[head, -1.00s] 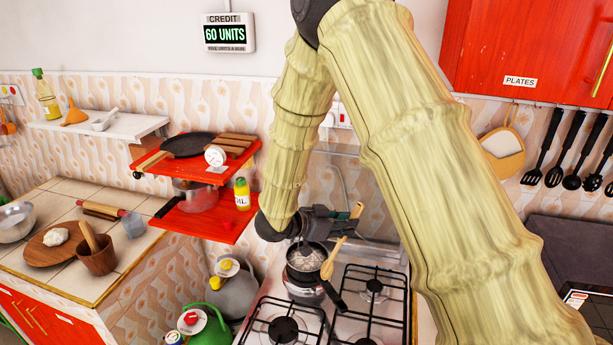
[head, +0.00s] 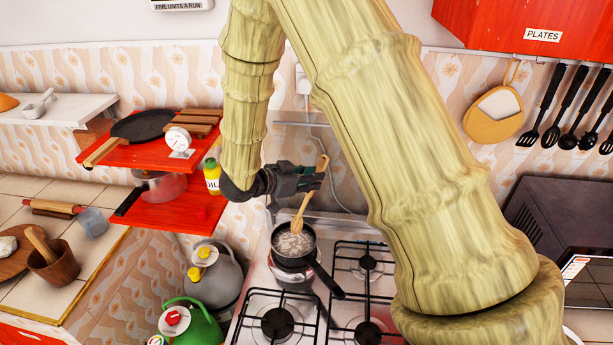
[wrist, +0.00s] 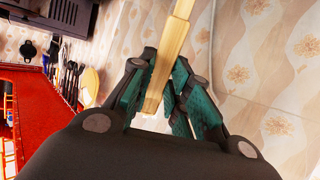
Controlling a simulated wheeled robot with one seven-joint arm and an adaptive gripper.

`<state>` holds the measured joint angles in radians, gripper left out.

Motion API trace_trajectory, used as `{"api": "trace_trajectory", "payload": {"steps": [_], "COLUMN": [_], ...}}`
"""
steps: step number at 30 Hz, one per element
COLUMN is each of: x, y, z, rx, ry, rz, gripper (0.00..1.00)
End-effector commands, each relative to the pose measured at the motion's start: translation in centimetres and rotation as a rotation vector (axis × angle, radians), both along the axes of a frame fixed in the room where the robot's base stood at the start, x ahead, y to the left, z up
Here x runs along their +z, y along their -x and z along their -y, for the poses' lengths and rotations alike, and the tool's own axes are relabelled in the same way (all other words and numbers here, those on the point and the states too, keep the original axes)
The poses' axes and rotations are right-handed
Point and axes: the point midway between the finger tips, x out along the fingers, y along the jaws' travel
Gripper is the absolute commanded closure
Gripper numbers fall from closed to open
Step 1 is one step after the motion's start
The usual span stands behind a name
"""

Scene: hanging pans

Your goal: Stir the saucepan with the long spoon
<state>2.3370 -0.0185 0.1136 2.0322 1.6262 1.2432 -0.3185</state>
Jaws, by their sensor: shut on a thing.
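The saucepan (head: 312,253) is a small dark pan with pale contents, standing at the back left of the hob with its handle pointing to the lower right. My gripper (head: 316,180) is above and behind it, shut on the handle of the long wooden spoon (head: 302,208). The spoon is tilted, its bowl end down at the pan's far rim; I cannot tell whether it touches the contents. In the wrist view the spoon handle (wrist: 178,45) runs between the green finger pads of my gripper (wrist: 158,92). The pan does not show there.
A red two-tier shelf (head: 185,212) with a frying pan (head: 143,126) and an oil bottle (head: 212,178) stands left of the hob (head: 345,285). Black utensils (head: 565,110) hang at the right.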

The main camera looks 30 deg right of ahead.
Motion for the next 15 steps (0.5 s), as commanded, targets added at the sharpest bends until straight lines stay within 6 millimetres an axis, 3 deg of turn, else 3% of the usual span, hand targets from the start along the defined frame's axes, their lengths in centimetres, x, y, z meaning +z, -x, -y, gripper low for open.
{"api": "trace_trajectory", "payload": {"steps": [6,15], "x": [-2.4,-4.1], "y": [-1.2,-1.0], "z": [-0.2,-0.2], "rx": [0.003,0.003], "ry": [0.0,-0.001], "rz": [-0.008,-0.007], "gripper": [1.0,1.0]}}
